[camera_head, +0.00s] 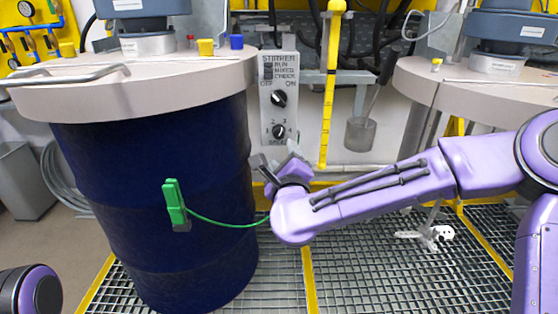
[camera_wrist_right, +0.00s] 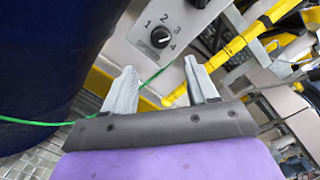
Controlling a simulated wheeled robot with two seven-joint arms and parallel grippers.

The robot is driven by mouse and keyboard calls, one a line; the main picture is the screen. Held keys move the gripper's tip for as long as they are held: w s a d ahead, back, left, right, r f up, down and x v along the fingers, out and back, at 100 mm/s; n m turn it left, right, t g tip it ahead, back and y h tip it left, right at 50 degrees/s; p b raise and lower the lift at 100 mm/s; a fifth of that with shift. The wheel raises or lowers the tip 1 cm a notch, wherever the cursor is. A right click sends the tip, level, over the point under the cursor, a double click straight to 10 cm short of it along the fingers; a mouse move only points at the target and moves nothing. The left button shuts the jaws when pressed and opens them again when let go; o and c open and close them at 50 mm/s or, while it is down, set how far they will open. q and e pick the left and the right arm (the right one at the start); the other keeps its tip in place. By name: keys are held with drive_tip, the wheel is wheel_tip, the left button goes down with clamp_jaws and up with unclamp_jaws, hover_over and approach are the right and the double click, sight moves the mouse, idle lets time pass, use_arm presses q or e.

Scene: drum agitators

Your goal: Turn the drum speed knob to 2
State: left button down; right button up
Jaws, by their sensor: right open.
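The drum speed knob (camera_head: 279,131) is a small black dial low on the grey stirrer control panel (camera_head: 265,112). In the right wrist view the speed knob (camera_wrist_right: 160,38) has numbers 1 to 4 around it; I cannot tell for sure which one its pointer marks. My right gripper (camera_head: 277,157) is just below the panel in the head view. In the wrist view the right gripper (camera_wrist_right: 160,70) has its fingers apart and empty, pointing toward the knob without touching it. My left gripper is out of view.
A second black knob (camera_head: 279,98), marked off and on, sits above. A dark blue drum (camera_head: 160,180) with a beige lid stands left. A green cord (camera_head: 225,223) runs from a green clamp (camera_head: 174,202) toward my right gripper. A yellow ruled bar (camera_head: 330,90) stands right of the panel.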

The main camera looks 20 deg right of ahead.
sight(280, 136)
drive_tip(key=p+x, duration=0.1)
drive_tip(key=x, duration=0.9)
drive_tip(key=shift+w+r+p, duration=0.1)
drive_tip(key=shift+w+p, duration=0.15)
drive_tip(key=shift+p, duration=0.05)
drive_tip(key=c, duration=1)
